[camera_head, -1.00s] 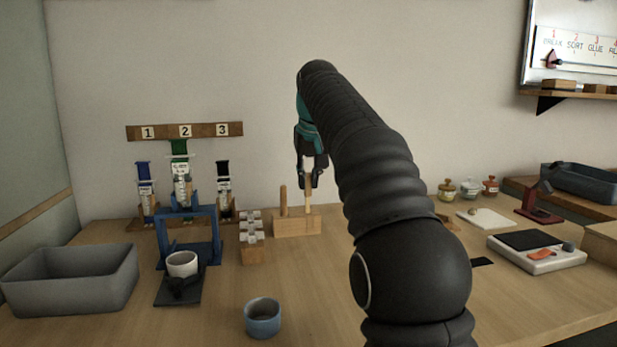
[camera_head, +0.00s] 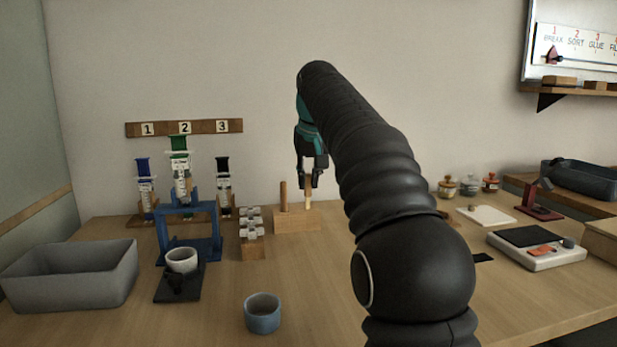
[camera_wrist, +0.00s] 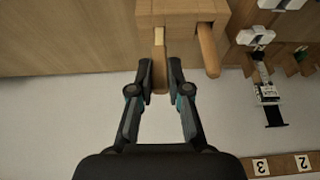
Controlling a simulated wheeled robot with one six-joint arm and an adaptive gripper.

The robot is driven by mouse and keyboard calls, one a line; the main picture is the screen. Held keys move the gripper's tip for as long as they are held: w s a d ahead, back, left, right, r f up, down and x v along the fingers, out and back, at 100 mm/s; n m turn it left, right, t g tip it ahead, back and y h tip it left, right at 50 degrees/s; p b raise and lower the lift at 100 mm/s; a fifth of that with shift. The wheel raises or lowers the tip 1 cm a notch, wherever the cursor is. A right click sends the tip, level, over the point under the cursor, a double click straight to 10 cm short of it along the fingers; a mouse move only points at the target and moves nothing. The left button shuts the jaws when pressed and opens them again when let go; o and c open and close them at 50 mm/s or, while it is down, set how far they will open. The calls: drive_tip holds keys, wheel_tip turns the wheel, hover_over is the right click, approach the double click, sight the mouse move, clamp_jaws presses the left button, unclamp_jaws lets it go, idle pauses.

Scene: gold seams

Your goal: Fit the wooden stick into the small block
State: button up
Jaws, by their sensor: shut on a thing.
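A pale wooden stick (camera_head: 308,199) is between the fingers of my gripper (camera_head: 308,187), which is shut on it. The stick (camera_wrist: 160,60) also shows in the wrist view, between the fingertips (camera_wrist: 160,76). Its far end meets or stands in a small wooden block (camera_head: 297,222), also seen in the wrist view (camera_wrist: 185,10). I cannot tell how deep the end sits, as the contact is small in view. A darker stick (camera_head: 283,195) stands upright in the same block, left of the pale one in the head view.
A wooden stand with white pieces (camera_head: 252,240) is just left of the block. A blue frame (camera_head: 188,235), a white cup (camera_head: 181,261), a blue cup (camera_head: 262,314) and a grey bin (camera_head: 75,277) stand further left. A scale (camera_head: 535,252) is at right.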

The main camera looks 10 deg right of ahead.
drive_tip(key=shift+f, duration=0.1)
idle(0.3)
drive_tip(key=o, duration=0.9)
drive_tip(key=shift+c, duration=0.2)
drive_tip(key=shift+p+v, duration=1.3)
drive_tip(key=shift+v, duration=1.1)
drive_tip(key=v, duration=0.7)
drive_tip(key=shift+r, duration=0.35)
drive_tip(key=shift+s, duration=0.15)
